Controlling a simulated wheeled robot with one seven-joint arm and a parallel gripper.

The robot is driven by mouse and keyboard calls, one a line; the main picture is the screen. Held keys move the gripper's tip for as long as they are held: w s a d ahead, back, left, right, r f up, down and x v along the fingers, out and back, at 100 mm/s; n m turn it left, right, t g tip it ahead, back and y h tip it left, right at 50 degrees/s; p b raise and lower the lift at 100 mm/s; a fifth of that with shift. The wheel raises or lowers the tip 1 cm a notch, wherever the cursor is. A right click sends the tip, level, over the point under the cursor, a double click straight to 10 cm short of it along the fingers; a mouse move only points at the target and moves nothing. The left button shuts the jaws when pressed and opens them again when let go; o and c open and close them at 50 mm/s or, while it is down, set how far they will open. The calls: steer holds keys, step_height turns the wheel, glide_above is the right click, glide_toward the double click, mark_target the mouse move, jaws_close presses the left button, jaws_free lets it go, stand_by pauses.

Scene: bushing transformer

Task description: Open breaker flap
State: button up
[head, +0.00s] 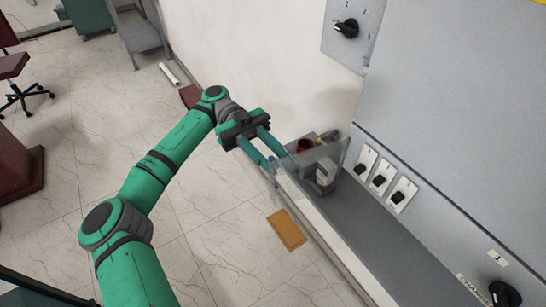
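A clear, see-through panel, which looks like the breaker flap (339,155), stands over the left end of the grey ledge. Behind or under it is a grey-white part (325,173) that I cannot make out well. My gripper (276,164) reaches in from the left. Its two teal fingers are apart with a gap between them, and nothing shows held there. The fingertips are at the left edge of the clear panel and overlap it in the picture. I cannot tell whether they touch it.
Another knob (504,294) is at lower right. A dark red cup-like object (305,146) sits near the panel.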

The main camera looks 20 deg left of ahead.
mark_target(273, 161)
steer(key=shift+r, duration=0.55)
step_height(273, 161, up, 3)
steer(key=shift+f, duration=0.2)
steer(key=s+r, duration=0.2)
steer(key=s+d+r, duration=0.1)
steer(key=s+r, duration=0.1)
steer(key=r, duration=0.1)
steer(key=shift+s, duration=0.2)
steer(key=s+d+r, duration=0.2)
steer(key=s+r, duration=0.2)
steer(key=s, duration=0.5)
steer(key=shift+s+r, duration=0.15)
steer(key=shift+r, duration=0.05)
steer(key=shift+d, duration=0.1)
steer(key=shift+c, duration=0.2)
